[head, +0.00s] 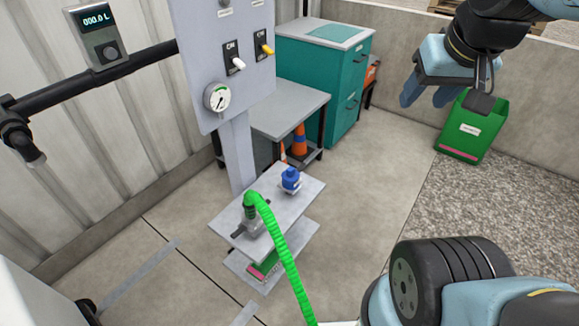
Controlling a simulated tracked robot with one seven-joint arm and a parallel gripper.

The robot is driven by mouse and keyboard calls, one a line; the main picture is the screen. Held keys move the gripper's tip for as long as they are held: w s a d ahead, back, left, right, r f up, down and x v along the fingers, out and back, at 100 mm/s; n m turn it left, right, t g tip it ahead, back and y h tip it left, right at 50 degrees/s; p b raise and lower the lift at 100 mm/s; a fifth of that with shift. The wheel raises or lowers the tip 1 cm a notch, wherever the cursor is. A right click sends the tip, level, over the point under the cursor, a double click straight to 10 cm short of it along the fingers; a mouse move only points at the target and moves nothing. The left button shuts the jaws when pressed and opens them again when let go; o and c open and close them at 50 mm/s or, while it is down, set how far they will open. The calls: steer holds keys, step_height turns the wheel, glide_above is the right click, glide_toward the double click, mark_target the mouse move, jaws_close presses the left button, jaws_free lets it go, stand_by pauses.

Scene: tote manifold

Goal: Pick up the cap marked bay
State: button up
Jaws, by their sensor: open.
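A small blue cap-like piece (290,178) sits on a pale fitting on the upper plate of a low stand (306,190). No marking on it can be read, so I cannot tell whether it is the cap marked bay. Beside it, a green ribbed hose (279,250) joins a grey fitting (252,226) on the same plate. My gripper (425,97) is open and looks empty, pointing down at the upper right, well apart from the stand.
A green bin (472,128) with a white label stands beyond my gripper. A grey panel (222,62) with switches and a gauge rises behind the stand. A teal cabinet (318,85), grey table (285,108) and orange cone (299,140) are behind. Concrete floor right of the stand is clear.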

mark_target(289, 168)
steer(key=shift+o, duration=0.7)
steer(key=shift+w+a+f, duration=0.15)
steer(key=shift+w+f, duration=0.05)
steer(key=w+a+f+m+g+y, duration=0.4)
steer(key=w+a+f+y, duration=0.2)
steer(key=w+f, duration=0.4)
steer(key=w+a+f+m+g+y, duration=0.4)
steer(key=w+a+f+y, duration=0.25)
steer(key=f, duration=0.65)
steer(key=w+f+m+t+y, duration=0.1)
steer(key=w+f+m+t, duration=0.25)
steer(key=f+m, duration=0.4)
steer(key=w+d+f+m+t, duration=0.1)
steer(key=w+f+m+t, duration=0.3)
steer(key=f, duration=0.6)
steer(key=w+f+m+t+y, duration=0.1)
steer(key=w+f+m+t, duration=0.2)
steer(key=f+m+t, duration=0.45)
steer(key=shift+n+g, duration=0.8)
steer(key=shift+g, duration=0.1)
steer(key=x, duration=0.4)
steer(key=f+x, duration=0.1)
steer(key=x, duration=0.8)
steer(key=shift+f, duration=0.25)
steer(key=shift+c, duration=0.2)
jaws_close()
